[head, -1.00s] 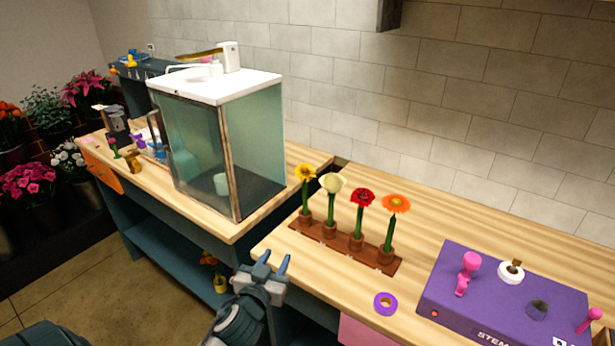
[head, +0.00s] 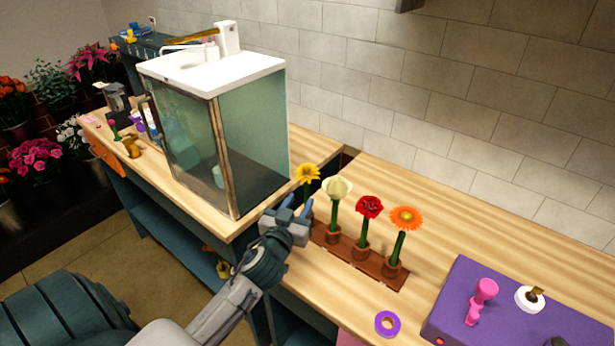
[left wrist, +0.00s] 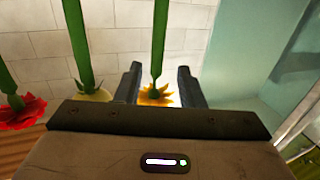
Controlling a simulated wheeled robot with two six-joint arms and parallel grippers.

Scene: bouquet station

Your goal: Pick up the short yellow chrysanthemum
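The short yellow chrysanthemum (head: 307,173) stands upright at the left end of a brown flower holder (head: 374,262) in the head view. My left gripper (head: 298,206) is just below its bloom, and hides its lower stem and cup. In the left wrist view, which looks upside down, the yellow bloom (left wrist: 157,95) and its green stem show between the two fingers of my left gripper (left wrist: 158,82). The fingers are apart, with a gap on each side of the stem. My right gripper is not in view.
A cream flower (head: 336,187), a red flower (head: 369,206) and an orange flower (head: 405,218) stand to the right in the same holder. A glass-sided cabinet (head: 255,130) is close on the left. Purple tape (head: 387,323) and a purple station (head: 480,300) lie to the right.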

